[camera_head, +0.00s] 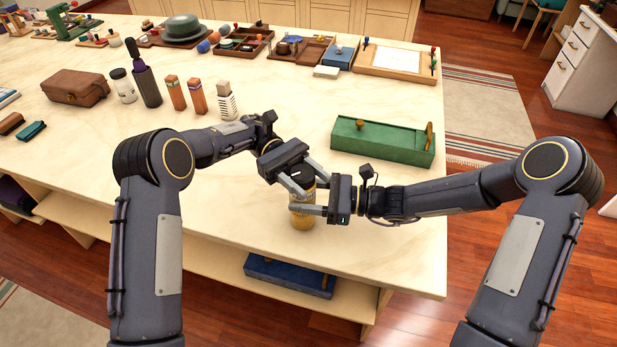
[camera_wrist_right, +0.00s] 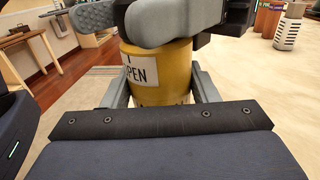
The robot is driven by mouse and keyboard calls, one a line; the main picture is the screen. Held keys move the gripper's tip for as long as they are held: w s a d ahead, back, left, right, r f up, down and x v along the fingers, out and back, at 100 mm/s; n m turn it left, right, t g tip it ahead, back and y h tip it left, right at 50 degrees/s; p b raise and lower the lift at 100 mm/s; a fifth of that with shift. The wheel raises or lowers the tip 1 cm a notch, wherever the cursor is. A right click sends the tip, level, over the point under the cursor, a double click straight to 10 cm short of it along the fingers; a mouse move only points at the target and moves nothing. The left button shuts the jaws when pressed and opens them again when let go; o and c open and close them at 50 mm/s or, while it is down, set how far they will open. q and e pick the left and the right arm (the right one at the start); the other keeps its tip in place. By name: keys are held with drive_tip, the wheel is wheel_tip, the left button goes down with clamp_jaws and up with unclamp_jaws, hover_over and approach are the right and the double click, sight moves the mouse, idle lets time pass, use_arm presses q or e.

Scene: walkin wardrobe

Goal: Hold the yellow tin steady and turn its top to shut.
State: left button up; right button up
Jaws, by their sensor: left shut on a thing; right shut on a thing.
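The yellow tin (camera_head: 302,217) stands upright on the pale tabletop near its front edge. In the right wrist view the tin (camera_wrist_right: 163,76) shows a white label with "PEN" readable, its left part cut off or hidden. My right gripper (camera_head: 308,209) comes from the right and is shut on the tin's body, one finger on each side. My left gripper (camera_head: 304,183) is above it, shut around the tin's top. The top is mostly hidden by the left fingers, so how far it is turned cannot be seen.
A green box (camera_head: 382,142) with a wooden knob lies behind and right of the tin. A striped white bottle (camera_head: 226,100), orange bottles (camera_head: 197,96) and a brown case (camera_head: 75,88) stand at left. Bare tabletop lies left of the tin and to its front right.

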sight(307, 177)
use_arm(q)
drive_tip(key=shift+s+d+f+m+g+y, duration=0.1)
drive_tip(key=shift+s+m+g+y, duration=0.05)
drive_tip(key=shift+m+g+y, duration=0.45)
idle(0.3)
drive_tip(key=o, duration=1)
drive_tip(key=shift+a, duration=0.2)
wheel_tip(307, 177, up, 10)
drive_tip(key=shift+r, duration=0.1)
